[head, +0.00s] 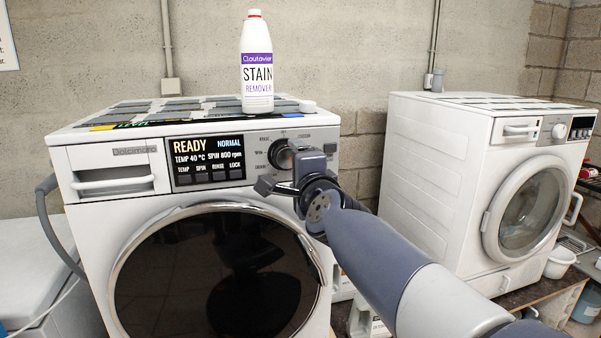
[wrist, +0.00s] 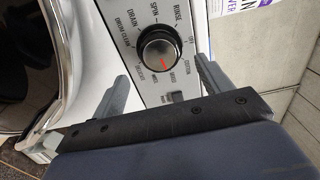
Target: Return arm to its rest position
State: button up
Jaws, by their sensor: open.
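My gripper (head: 282,172) is at the front of the left washing machine (head: 190,220), by the right end of its control panel. In the wrist view, the two fingers (wrist: 155,70) stand apart with nothing between them touching. The round black dial (wrist: 158,50) with a red mark lies beyond and between the fingertips, apparently apart from them. The dial also shows in the head view (head: 279,154), partly behind my gripper. My arm reaches in from the lower right. The display reads READY, NORMAL, 40 °C and 800 rpm.
The machine's round door (head: 215,275) is shut. A second white washing machine (head: 480,180) stands to the right. A gap separates the two machines.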

aim_at(289, 158)
jog(key=shift+x, duration=2.75)
